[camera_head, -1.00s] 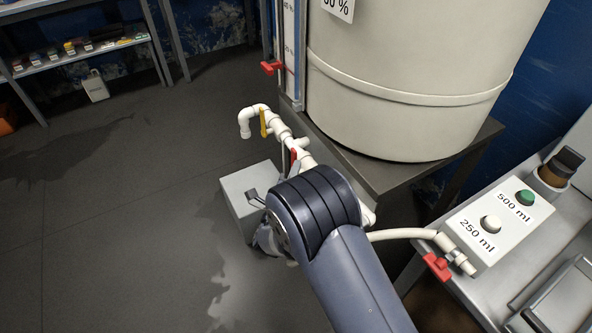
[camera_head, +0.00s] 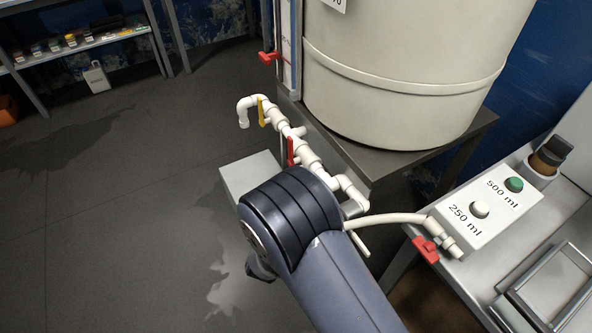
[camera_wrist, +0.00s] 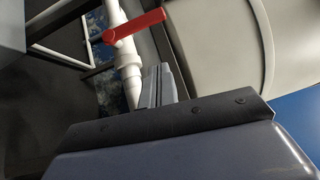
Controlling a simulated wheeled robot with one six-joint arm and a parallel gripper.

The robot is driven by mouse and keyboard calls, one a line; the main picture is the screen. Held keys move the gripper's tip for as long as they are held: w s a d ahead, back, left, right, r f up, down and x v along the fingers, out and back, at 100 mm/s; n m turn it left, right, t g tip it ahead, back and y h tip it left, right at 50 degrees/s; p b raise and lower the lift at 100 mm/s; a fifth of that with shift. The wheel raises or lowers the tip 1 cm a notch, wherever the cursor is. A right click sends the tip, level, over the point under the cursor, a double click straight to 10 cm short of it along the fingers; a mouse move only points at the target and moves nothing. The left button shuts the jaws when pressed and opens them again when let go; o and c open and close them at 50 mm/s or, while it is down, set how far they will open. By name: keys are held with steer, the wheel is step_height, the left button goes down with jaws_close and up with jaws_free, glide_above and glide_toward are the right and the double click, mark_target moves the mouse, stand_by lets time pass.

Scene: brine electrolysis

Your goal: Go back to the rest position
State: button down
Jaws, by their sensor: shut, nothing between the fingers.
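My arm reaches in from the bottom of the head view, and its dark rounded joint covers my gripper there. In the wrist view my gripper (camera_wrist: 160,86) shows its grey fingers together, with nothing between them. Just past the fingers in that view are a white pipe (camera_wrist: 124,55) and a red valve handle (camera_wrist: 135,27). I cannot tell whether the fingers touch the pipe. In the head view the white pipework (camera_head: 312,160) runs below the tank, with a yellow handle (camera_head: 262,112) and a red handle (camera_head: 291,152).
A large beige tank (camera_head: 400,75) stands on a dark metal stand (camera_head: 372,160). A grey box (camera_head: 250,174) is on the floor behind my arm. At right, a bench holds a button box (camera_head: 483,212), hose and red valve (camera_head: 426,249). The floor at left is open.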

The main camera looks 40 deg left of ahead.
steer(key=v, duration=0.3)
steer(key=shift+s+d, duration=0.15)
steer(key=shift+s, duration=0.05)
